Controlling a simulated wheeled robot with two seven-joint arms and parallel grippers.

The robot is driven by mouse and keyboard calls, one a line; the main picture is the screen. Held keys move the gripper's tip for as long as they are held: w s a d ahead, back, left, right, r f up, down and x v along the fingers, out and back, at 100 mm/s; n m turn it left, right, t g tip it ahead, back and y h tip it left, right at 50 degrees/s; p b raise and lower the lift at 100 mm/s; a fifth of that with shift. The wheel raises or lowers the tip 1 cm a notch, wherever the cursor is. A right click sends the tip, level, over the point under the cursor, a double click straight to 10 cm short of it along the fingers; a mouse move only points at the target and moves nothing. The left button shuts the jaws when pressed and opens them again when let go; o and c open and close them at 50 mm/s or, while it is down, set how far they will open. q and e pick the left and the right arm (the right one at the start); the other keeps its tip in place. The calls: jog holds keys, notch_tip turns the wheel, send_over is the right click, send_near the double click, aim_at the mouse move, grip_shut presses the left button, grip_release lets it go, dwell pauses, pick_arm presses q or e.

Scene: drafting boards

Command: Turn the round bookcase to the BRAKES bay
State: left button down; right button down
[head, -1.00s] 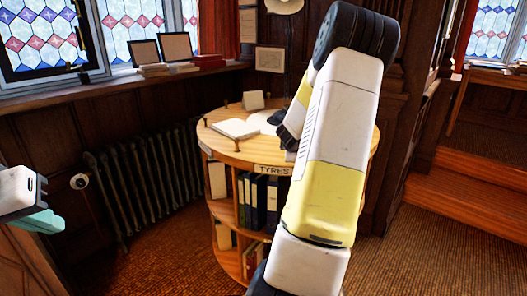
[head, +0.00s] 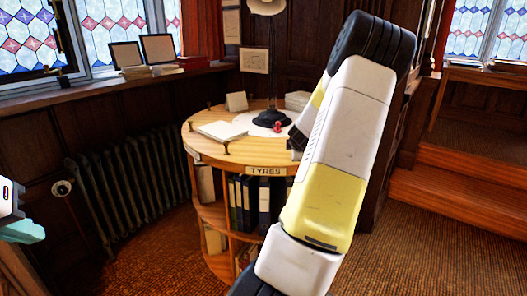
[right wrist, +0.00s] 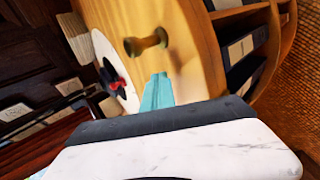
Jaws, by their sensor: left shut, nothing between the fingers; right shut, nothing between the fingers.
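The round wooden bookcase (head: 199,153) stands left of centre in the head view. A TYRES label (head: 266,171) is on its rim facing me; I cannot see a BRAKES label. Short turned pegs (head: 226,148) stand on its top edge. My right gripper is hidden behind my own arm in the head view. In the right wrist view, its teal fingers (right wrist: 156,92) are shut and empty beside a peg (right wrist: 147,43), close to the bookcase top; I cannot tell if they touch. My left gripper (head: 22,232) is shut and empty at the left edge, away from the bookcase.
A lamp (head: 272,118), an open book (head: 222,131) and a small card (head: 236,101) are on the bookcase top. A radiator (head: 135,190) stands to the left, under a sill with frames. Wooden steps (head: 450,205) rise at the right. Carpet surrounds the bookcase.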

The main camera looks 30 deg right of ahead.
jog(key=shift+n, duration=0.4)
jog(key=shift+s+d, duration=0.35)
jog(key=shift+d, duration=0.75)
jog(key=shift+s+d, duration=0.35)
jog(key=shift+d, duration=0.7)
jog(key=shift+s+d, duration=0.35)
jog(key=shift+d, duration=0.75)
jog(key=shift+a+y, duration=0.1)
jog(key=shift+y, duration=0.2)
jog(key=shift+w, duration=0.1)
jog(key=shift+a+r, duration=0.1)
jog(key=shift+a, duration=0.05)
jog(key=shift+a+r, duration=0.45)
jog(key=shift+a, duration=0.05)
jog(key=shift+r, duration=3.95)
jog(key=shift+w, duration=0.1)
